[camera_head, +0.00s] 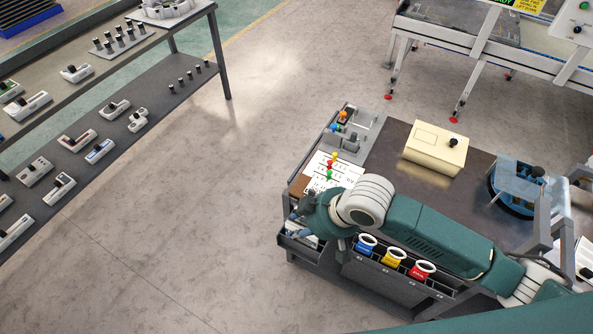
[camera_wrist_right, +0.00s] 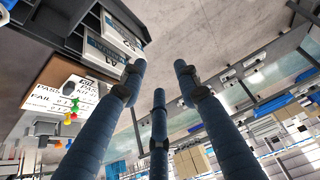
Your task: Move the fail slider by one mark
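The right wrist view shows the panel (camera_wrist_right: 50,108) at the left, with a printed FAIL label (camera_wrist_right: 40,99); I cannot tell which knob is the fail slider. My right gripper (camera_head: 300,212) is beside the bench's left edge, near the panel. Its fingers (camera_wrist_right: 157,75) are spread and empty, apart from the knobs. My left gripper is not in view.
Yellow, blue and red bins (camera_head: 393,257) line the bench front below my right arm. A cream box (camera_head: 435,147) and a blue round device (camera_head: 515,187) are on the bench. A rack of switches (camera_head: 75,140) stands at the left. The floor between is clear.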

